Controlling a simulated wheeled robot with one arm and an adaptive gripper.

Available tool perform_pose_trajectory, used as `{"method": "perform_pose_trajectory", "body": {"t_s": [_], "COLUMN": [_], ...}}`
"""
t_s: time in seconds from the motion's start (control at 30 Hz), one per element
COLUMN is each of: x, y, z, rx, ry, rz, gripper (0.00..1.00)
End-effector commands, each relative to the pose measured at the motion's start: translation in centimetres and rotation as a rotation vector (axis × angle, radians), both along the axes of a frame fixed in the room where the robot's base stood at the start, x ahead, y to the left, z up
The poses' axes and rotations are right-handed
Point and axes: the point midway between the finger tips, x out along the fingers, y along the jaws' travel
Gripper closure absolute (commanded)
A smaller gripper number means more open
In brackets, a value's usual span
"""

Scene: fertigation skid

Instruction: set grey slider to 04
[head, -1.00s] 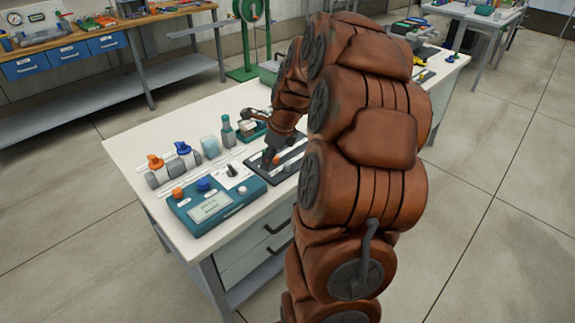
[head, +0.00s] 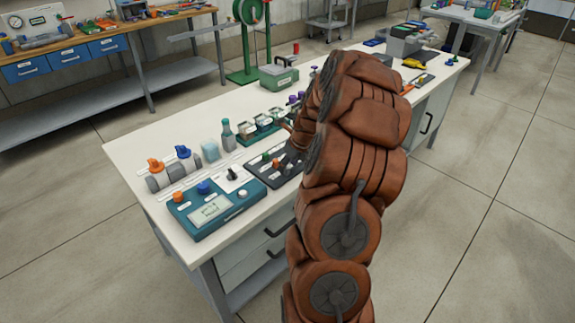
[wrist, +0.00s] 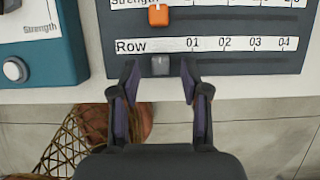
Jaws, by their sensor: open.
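The grey slider (wrist: 160,66) sits on the lowest track of a dark panel (wrist: 240,67) in the wrist view. Its white label strip reads Row, with marks 01, 02, 03 and 04. The slider stands left of the 01 mark, below the blank part of the strip. My gripper (wrist: 159,75) is open, its two fingers on either side of the slider with gaps between. I cannot tell whether the fingertips touch the panel. In the head view the dark panel (head: 257,173) shows partly, and my arm hides the grey slider and most of the gripper.
An orange slider (wrist: 158,15) on the Strength track lies just above the grey one. A teal control box (head: 215,212) stands left of the panel. Bottles and valves line the table behind. The table's front edge runs just below the panel in the wrist view.

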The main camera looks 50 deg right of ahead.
Motion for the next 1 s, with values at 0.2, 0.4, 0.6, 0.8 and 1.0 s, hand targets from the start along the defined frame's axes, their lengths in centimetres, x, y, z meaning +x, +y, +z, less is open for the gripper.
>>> {"method": "perform_pose_trajectory", "body": {"t_s": [0.2,0.4,0.6,0.8,1.0], "x": [0.55,0.59,0.58,0.58,0.57], "y": [0.00,-0.03,-0.03,-0.02,-0.02], "z": [-1.41,-1.45,-1.42,-1.42,-1.41], "rx": [-0.001,-0.002,-0.002,-0.001,-0.001], "ry": [0.002,0.000,0.000,0.000,0.000], "rz": [0.002,0.001,0.001,0.001,0.001], "gripper": [0.54,0.54,0.72,0.93,1.00]}}
